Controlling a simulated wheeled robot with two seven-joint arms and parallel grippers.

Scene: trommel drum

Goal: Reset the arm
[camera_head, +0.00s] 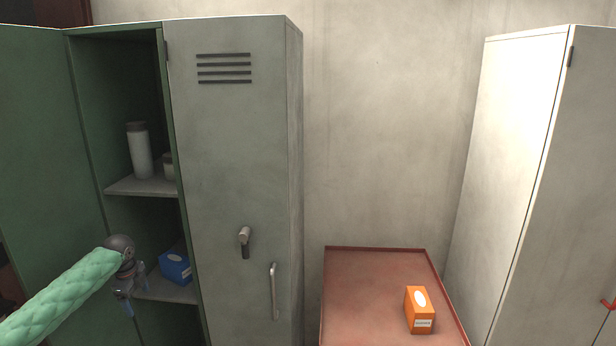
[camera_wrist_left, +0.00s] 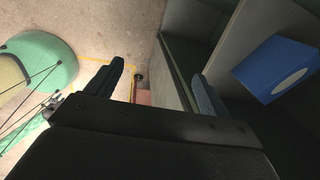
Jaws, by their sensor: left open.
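My left arm, in a green padded sleeve, comes in from the lower left of the head view. My left gripper (camera_head: 127,305) is in front of the open side of the locker and points downward. In the left wrist view its two fingers (camera_wrist_left: 155,88) stand wide apart with nothing between them. A blue box (camera_head: 175,266) with a white oval sits on the lower shelf, right of the gripper and apart from it. The box also shows at the right of the left wrist view (camera_wrist_left: 275,70). My right gripper is not in view.
The grey-green locker (camera_head: 230,150) has its left door open and its right door shut. A pale bottle (camera_head: 140,152) stands on the upper shelf (camera_head: 140,187). An orange box (camera_head: 419,310) sits on a red table (camera_head: 365,290). Another locker (camera_head: 510,150) stands at the right.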

